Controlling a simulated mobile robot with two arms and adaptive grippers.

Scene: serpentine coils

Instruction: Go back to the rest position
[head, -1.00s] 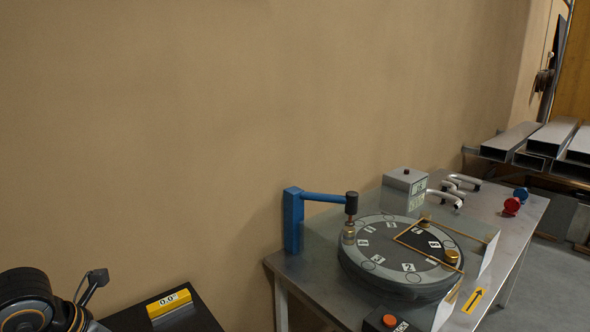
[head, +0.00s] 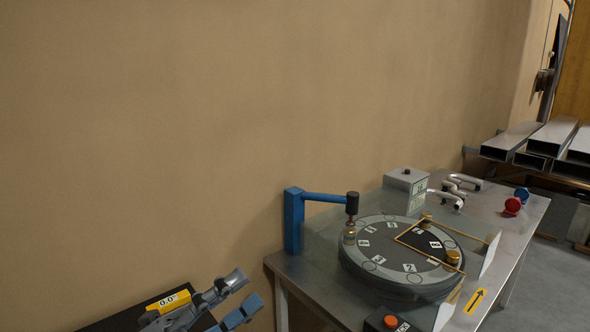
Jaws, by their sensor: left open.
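My left gripper (head: 240,298) is at the bottom of the head view, left of the metal table. Its two fingers are apart, pointing up and right, with nothing between them. It is in front of a dark stand and partly hides the yellow block marked 0.0 (head: 168,302) there. A round numbered turntable (head: 402,262) stands on the metal table (head: 505,240) to the right, apart from the gripper. My right gripper is not in view.
A blue post with an arm (head: 293,222) rises at the table's left corner. A grey box (head: 405,190), curved metal coils (head: 452,192), red (head: 512,206) and blue knobs (head: 521,194) are behind and beside the turntable. An orange button (head: 390,321) is in front. A tan wall closes the back.

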